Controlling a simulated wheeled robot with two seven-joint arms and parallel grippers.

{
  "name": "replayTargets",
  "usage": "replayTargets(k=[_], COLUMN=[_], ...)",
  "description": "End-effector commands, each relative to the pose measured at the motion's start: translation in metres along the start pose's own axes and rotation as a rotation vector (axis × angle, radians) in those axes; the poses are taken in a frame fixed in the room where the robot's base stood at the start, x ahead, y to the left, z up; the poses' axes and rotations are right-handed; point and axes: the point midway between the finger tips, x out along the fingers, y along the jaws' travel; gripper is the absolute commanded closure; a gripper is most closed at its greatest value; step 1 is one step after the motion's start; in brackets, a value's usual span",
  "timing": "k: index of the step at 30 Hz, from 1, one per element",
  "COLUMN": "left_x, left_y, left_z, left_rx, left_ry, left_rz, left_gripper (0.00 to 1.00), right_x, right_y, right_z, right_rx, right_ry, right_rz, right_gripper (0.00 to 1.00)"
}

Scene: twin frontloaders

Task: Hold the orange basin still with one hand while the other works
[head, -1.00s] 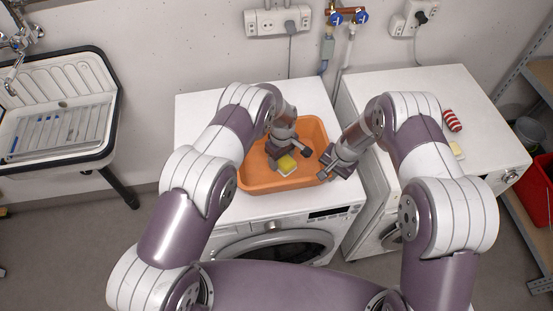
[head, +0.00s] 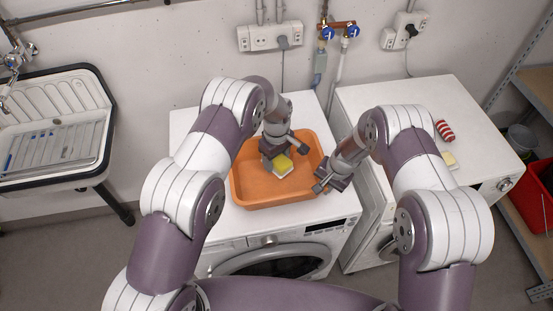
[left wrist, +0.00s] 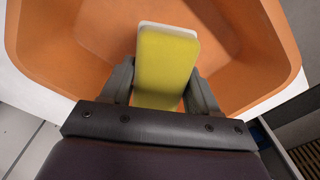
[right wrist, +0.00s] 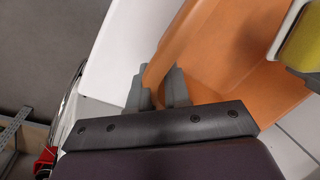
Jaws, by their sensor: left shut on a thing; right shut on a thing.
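The orange basin (head: 252,192) stands on top of the left washing machine. It also shows in the left wrist view (left wrist: 55,60) and the right wrist view (right wrist: 240,65). My left gripper (head: 271,159) is inside the basin, shut on a yellow sponge with a white layer (head: 283,165); the sponge sits between the fingers in the left wrist view (left wrist: 166,62). I cannot tell whether the sponge touches the basin floor. My right gripper (head: 325,180) is at the basin's right side, shut on its rim, as the right wrist view (right wrist: 158,88) shows.
The right-hand white machine (head: 400,95) carries a red-and-white striped roll (head: 445,130) and a pale block (head: 449,160). A sink (head: 55,125) stands at the left. Sockets (head: 270,37) and taps (head: 337,31) are on the back wall. A red bin (head: 535,195) is at the right.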

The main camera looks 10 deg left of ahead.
Motion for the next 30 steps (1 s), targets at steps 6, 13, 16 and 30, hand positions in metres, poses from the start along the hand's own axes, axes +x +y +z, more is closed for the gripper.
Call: replayTargets(k=[6, 13, 16, 30], left_x=[0.0, 0.0, 0.0, 0.0], left_y=[0.0, 0.0, 0.0, 0.0], left_z=[0.0, 0.0, 0.0, 0.0], left_rx=[0.0, 0.0, 0.0, 0.0], left_ry=[0.0, 0.0, 0.0, 0.0], left_rz=[0.0, 0.001, 0.001, 0.001], left_gripper=[0.68, 0.68, 0.68, 0.68], right_x=[0.0, 0.0, 0.0, -0.082], right_y=[0.0, 0.0, 0.0, -0.001], right_z=[0.0, 0.0, 0.0, -0.001], right_rx=[0.0, 0.0, 0.0, 0.0], right_ry=[0.0, 0.0, 0.0, 0.003], right_rz=[0.0, 0.0, 0.0, -0.002], right_gripper=[1.0, 0.53, 0.53, 0.53])
